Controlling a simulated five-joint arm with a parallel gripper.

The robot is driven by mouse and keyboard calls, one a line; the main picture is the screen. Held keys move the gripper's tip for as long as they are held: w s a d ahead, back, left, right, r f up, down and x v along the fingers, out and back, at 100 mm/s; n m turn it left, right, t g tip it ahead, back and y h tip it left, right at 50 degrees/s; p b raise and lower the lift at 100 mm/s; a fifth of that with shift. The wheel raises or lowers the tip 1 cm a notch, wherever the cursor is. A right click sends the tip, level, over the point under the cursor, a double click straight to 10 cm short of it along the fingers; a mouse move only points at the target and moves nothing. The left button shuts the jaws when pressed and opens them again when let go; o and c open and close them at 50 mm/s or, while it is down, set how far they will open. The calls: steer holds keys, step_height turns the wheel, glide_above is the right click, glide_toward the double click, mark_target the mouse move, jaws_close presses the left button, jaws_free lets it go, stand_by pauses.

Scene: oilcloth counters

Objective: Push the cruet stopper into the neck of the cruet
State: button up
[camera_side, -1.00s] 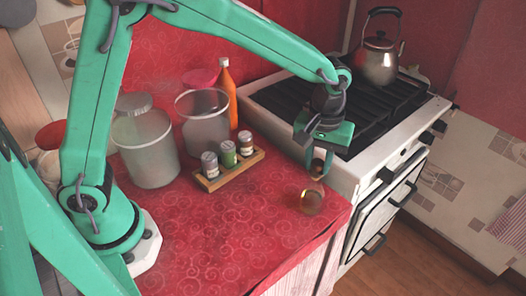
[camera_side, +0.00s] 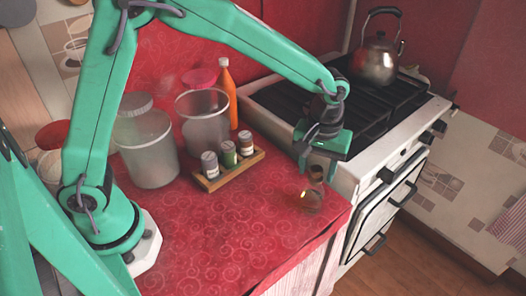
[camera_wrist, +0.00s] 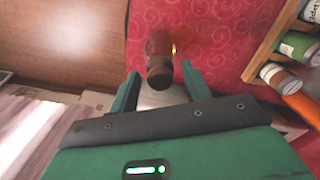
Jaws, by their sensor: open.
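The cruet (camera_side: 312,201) is a small round glass vessel with amber tones, standing on the red counter near its right front corner. The brown cruet stopper (camera_side: 316,174) is above the cruet, in line with its neck. In the wrist view, the stopper (camera_wrist: 159,75) shows end-on in front of the amber cruet (camera_wrist: 158,43). I cannot tell how deep it sits in the neck. My gripper (camera_wrist: 159,70) is open, with a finger on each side of the stopper and visible gaps to it. In the side view, my gripper (camera_side: 318,170) is just above the cruet.
A wooden rack (camera_side: 230,172) with small spice jars stands left of the cruet. Two frosted canisters (camera_side: 148,152) and an orange bottle (camera_side: 225,95) are behind it. The stove (camera_side: 365,115) with a kettle (camera_side: 378,58) is at right. The front counter is clear.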

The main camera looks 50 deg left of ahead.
mark_target(316, 168)
steer(key=shift+r, duration=0.2)
step_height(316, 168, up, 12)
stand_by(0.6)
stand_by(0.5)
steer(key=s+a+r+m+t, duration=0.35)
steer(key=s+a, duration=0.55)
steer(key=a, duration=0.3)
steer(key=s+a+f+m+t, duration=0.1)
steer(key=s+a+f+t, duration=0.1)
steer(key=s+a, duration=0.4)
steer(key=shift+s+a+f+m, duration=0.2)
steer(key=shift+s+a+m, duration=0.15)
steer(key=shift+s, duration=1.65)
